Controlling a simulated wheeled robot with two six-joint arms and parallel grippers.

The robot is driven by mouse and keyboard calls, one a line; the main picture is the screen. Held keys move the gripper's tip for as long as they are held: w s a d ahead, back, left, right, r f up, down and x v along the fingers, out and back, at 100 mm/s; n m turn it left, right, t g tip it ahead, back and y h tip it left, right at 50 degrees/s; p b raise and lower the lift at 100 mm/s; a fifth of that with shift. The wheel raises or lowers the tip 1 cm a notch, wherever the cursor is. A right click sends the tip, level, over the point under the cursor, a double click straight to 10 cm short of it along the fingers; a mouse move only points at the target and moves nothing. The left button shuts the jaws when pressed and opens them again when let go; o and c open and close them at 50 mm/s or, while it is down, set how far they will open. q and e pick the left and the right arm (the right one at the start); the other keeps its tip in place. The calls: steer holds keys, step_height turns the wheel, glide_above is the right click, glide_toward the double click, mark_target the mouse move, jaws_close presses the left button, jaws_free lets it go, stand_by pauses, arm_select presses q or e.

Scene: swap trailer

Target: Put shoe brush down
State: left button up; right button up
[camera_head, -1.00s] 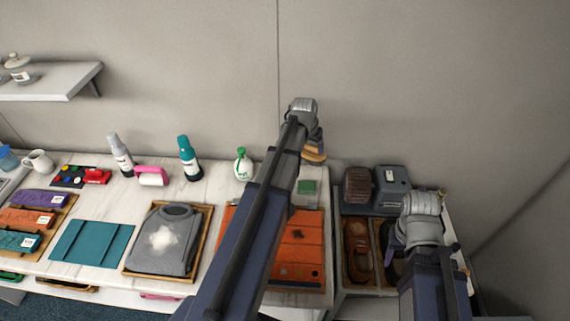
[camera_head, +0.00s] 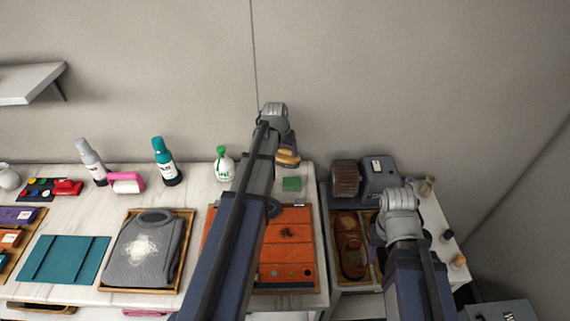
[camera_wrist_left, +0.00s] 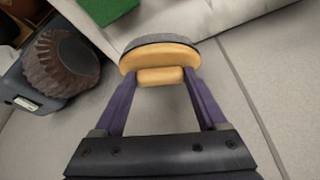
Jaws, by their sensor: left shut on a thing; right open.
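The shoe brush (camera_wrist_left: 162,58) has a tan wooden body and a dark grey bristle side. In the left wrist view it sits between the two purple fingers of my left gripper (camera_wrist_left: 160,85), which is shut on it. In the head view the brush (camera_head: 288,158) shows just right of my left wrist, above the back of the white counter near the green block (camera_head: 291,184). I cannot tell whether it touches the counter. My right gripper (camera_head: 382,226) is over the shoe tray at the right, mostly hidden by its own wrist; its jaws are open.
A brown roller (camera_head: 345,178) on a grey machine (camera_head: 381,178) stands right of the brush. A brown shoe (camera_head: 350,243) lies in a wooden tray. An orange panel (camera_head: 288,245) lies in front. A green-capped white bottle (camera_head: 224,165) stands left of my left arm.

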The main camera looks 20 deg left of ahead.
mark_target(285, 156)
arm_select(q)
steer(key=shift+f, duration=0.1)
step_height(285, 156, down, 4)
steer(key=b, duration=0.3)
steer(key=shift+r+b, duration=0.2)
steer(key=shift+b, duration=0.1)
steer(key=shift+f, duration=0.15)
steer(key=o, duration=1.5)
steer(key=shift+o, duration=0.2)
